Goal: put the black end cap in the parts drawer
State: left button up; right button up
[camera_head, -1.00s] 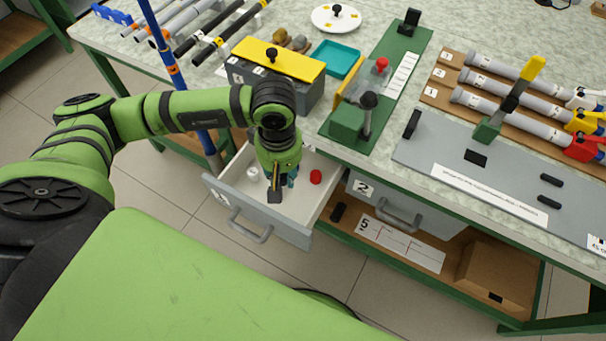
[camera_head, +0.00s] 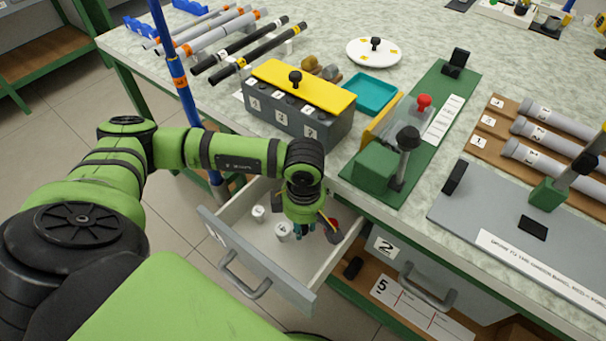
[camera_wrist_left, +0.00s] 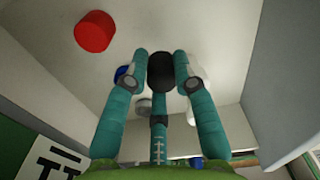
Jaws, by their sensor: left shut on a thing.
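The parts drawer (camera_head: 243,262) stands pulled out below the bench front. My left gripper (camera_head: 302,231) points down into it. In the left wrist view, its teal fingers (camera_wrist_left: 161,80) are shut on the black end cap (camera_wrist_left: 161,68), above the pale drawer floor. I cannot tell whether the cap touches the floor. A red cap (camera_wrist_left: 95,32) lies in the drawer beside the gripper; it is partly hidden in the head view (camera_head: 333,222). My right gripper is not in view.
Two white caps (camera_head: 258,213) (camera_head: 282,232) lie in the drawer left of the gripper. A blue piece (camera_wrist_left: 122,73) shows behind a finger. The bench edge and the grey box with a yellow lid (camera_head: 303,88) stand close behind the arm.

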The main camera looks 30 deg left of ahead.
pick_arm(q)
jog(key=shift+f, duration=1.75)
jog(key=o, duration=0.7)
jog(key=shift+r, duration=0.1)
notch_tip(320, 180, up, 12)
jog(key=shift+r, duration=0.1)
